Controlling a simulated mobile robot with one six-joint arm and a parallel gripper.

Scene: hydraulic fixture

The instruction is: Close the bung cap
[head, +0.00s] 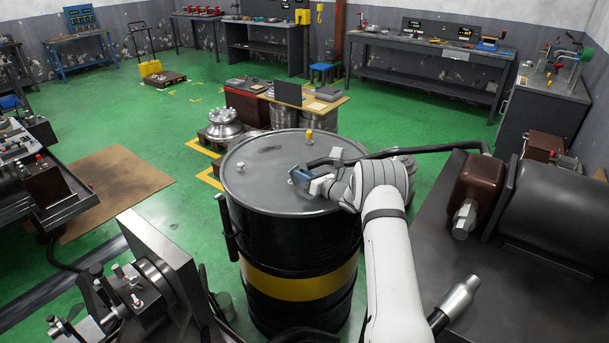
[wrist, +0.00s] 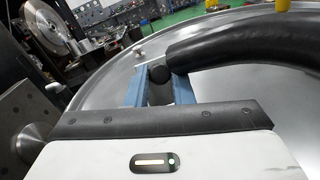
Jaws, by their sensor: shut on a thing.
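The black drum (head: 292,233) with a yellow band stands upright in the middle of the head view. Its grey lid (head: 262,190) also fills much of the wrist view (wrist: 235,110). My gripper (head: 300,176) is low over the right part of the lid. In the wrist view its two blue fingers (wrist: 161,88) are shut on a small dark round piece, which looks like the bung cap (wrist: 160,76). The fingers hide much of its sides, and I cannot see how it meets the lid.
A thick black hose (head: 425,150) runs from the right across the lid to beside my gripper, close to the fingers in the wrist view (wrist: 240,50). A yellow fitting (head: 309,135) stands at the lid's far edge. Dark machinery (head: 545,205) flanks the drum on the right.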

